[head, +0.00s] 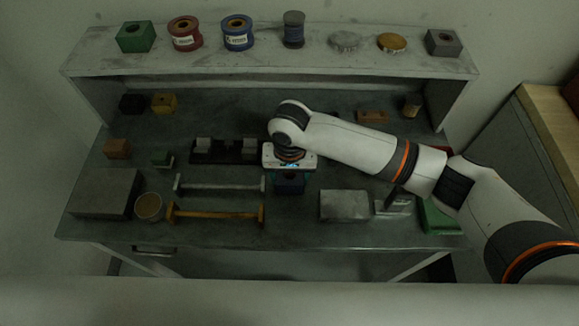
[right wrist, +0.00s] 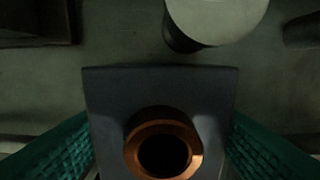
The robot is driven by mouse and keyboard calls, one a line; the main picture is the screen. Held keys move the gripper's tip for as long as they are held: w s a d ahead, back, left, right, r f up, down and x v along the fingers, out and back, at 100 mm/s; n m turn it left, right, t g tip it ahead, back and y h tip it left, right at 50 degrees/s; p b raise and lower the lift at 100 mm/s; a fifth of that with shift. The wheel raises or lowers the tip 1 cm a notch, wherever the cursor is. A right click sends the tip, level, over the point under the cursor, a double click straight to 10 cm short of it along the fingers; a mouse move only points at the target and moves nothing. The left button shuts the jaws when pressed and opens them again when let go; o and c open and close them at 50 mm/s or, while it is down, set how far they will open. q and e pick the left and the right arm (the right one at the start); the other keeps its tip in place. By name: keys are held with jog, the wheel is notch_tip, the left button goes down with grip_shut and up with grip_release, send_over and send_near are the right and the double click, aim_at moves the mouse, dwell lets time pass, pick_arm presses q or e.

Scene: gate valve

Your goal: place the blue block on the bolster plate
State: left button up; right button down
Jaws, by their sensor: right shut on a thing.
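My right gripper (head: 289,174) is shut on the dark blue block (head: 290,186), near the middle of the bench. In the right wrist view the block (right wrist: 105,95) sits between the green finger pads, with a copper-coloured ring around a dark hole on its top. I cannot tell whether the block touches the bench. A flat light-grey plate (head: 344,205) lies right of and nearer than the block. A larger grey slab (head: 104,192) lies at the left front. I cannot tell for sure which is the bolster plate. My left gripper is not in view.
A silver bar (head: 220,186) and a yellow bar (head: 217,214) with end flanges lie left of the block. A dark fixture (head: 225,150) stands behind them. A cup (head: 149,206) stands beside the slab. A metal bracket (head: 394,204) is right of the plate. Spools line the shelf (head: 270,62).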

jog(key=shift+a, duration=0.1)
jog(key=c, duration=0.7)
grip_release()
jog(key=shift+f, duration=0.1)
